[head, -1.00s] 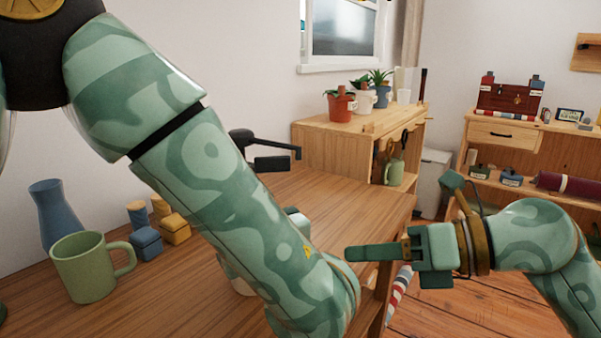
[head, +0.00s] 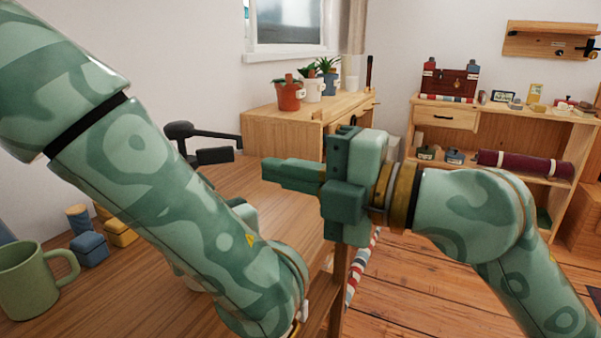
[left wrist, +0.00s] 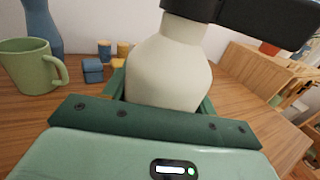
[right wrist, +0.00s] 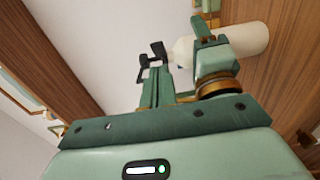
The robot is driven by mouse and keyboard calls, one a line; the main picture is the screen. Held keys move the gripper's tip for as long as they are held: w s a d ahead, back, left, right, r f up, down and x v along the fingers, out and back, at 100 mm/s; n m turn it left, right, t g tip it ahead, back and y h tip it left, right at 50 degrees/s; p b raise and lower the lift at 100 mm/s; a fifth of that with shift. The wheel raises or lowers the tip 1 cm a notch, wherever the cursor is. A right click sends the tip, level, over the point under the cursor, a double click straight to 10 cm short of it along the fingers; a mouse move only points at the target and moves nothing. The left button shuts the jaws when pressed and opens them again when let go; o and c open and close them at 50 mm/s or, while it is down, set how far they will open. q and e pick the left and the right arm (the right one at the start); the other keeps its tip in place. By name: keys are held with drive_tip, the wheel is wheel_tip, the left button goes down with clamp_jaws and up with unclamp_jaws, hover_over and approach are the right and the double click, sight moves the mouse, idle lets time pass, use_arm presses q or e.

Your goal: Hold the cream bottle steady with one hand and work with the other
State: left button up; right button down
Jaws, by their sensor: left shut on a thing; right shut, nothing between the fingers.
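The cream bottle (left wrist: 168,72) stands upright on the desk in the left wrist view, with a black head (left wrist: 270,20) on top. My left gripper (left wrist: 162,96) is shut around its body. In the head view my left arm hides most of the bottle; its black head (head: 205,143) shows beyond the arm. My right gripper (head: 272,170) is shut and empty, in the air right of the black head and pointing left at it, apart from it. In the right wrist view my shut fingers (right wrist: 156,85) appear close to the black head (right wrist: 152,60); the bottle (right wrist: 245,40) is behind.
A green mug (head: 28,282), a blue box (head: 89,250) and a yellow box (head: 120,232) stand on the desk at left. A wooden cabinet (head: 285,130) with potted plants stands behind. A shelf unit (head: 500,122) is at right. Open floor lies right of the desk.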

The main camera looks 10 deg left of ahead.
sight(220, 160)
drive_tip(key=x, duration=0.5)
drive_tip(key=shift+w+a, duration=0.15)
drive_tip(key=shift+a, duration=0.2)
drive_tip(key=shift+w+f+g, duration=0.1)
drive_tip(key=shift+w+g, duration=0.05)
drive_tip(key=shift+g, duration=0.15)
drive_tip(key=w+a+n+g, duration=0.3)
drive_tip(key=w+n+g, duration=0.1)
drive_tip(key=w+g, duration=0.1)
drive_tip(key=shift+w+g+y, duration=0.25)
drive_tip(key=shift+g+y, duration=0.15)
drive_tip(key=shift+g, duration=0.2)
idle(0.6)
drive_tip(key=shift+w+d, duration=0.1)
use_arm(q)
drive_tip(key=o, duration=1.2)
use_arm(e)
drive_tip(key=w+d, duration=0.5)
drive_tip(key=d, duration=0.3)
drive_tip(key=shift+d, duration=0.2)
